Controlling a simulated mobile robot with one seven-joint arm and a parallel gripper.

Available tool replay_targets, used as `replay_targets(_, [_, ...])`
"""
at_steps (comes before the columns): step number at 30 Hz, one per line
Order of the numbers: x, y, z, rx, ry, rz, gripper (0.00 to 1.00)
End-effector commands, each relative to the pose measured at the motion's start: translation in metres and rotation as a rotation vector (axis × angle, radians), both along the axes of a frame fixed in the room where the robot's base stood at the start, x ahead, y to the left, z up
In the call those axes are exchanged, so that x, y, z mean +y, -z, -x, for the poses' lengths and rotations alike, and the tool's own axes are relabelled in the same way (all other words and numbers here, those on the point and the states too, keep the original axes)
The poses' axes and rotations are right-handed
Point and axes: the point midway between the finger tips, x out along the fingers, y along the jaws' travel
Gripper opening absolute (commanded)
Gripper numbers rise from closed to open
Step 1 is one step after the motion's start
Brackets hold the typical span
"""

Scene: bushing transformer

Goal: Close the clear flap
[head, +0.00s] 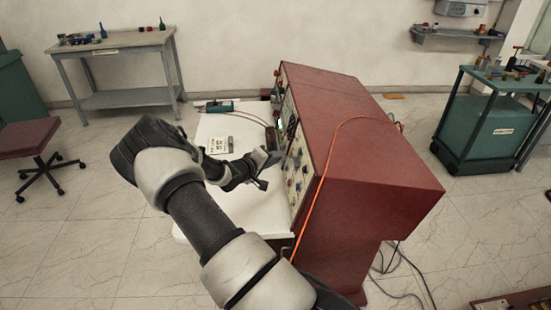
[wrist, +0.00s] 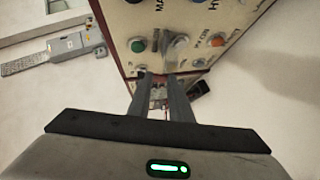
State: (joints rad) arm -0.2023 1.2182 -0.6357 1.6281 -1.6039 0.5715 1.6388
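The clear flap (wrist: 178,48) shows in the wrist view as a pale see-through cover on the cream control panel (wrist: 195,25), just right of a green button (wrist: 137,45). Its exact angle is hard to make out. My gripper (wrist: 163,76) points at the panel's edge, with its fingertips just below the flap. A narrow gap shows between the fingers, and nothing is visibly held. Whether a fingertip touches the flap cannot be told. In the head view my gripper (head: 266,171) is beside the panel face of the red cabinet (head: 355,150), where the flap is too small to see.
An orange cable (head: 318,190) hangs over the cabinet. A teal cart (head: 480,135) stands right, a workbench (head: 110,42) at back left.

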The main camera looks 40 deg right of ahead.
Motion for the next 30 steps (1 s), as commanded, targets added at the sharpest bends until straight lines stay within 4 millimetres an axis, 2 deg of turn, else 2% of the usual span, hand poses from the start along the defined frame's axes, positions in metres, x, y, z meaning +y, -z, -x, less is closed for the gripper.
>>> replay_targets(2, [0.0, -0.001, 0.0, 0.0, 0.0, 0.001, 0.0])
replay_targets(14, [0.002, 0.01, -0.001, 0.032, 0.001, 0.057, 0.0])
replay_targets(30, [0.012, 0.051, -0.007, 0.267, 0.0, 0.438, 0.0])
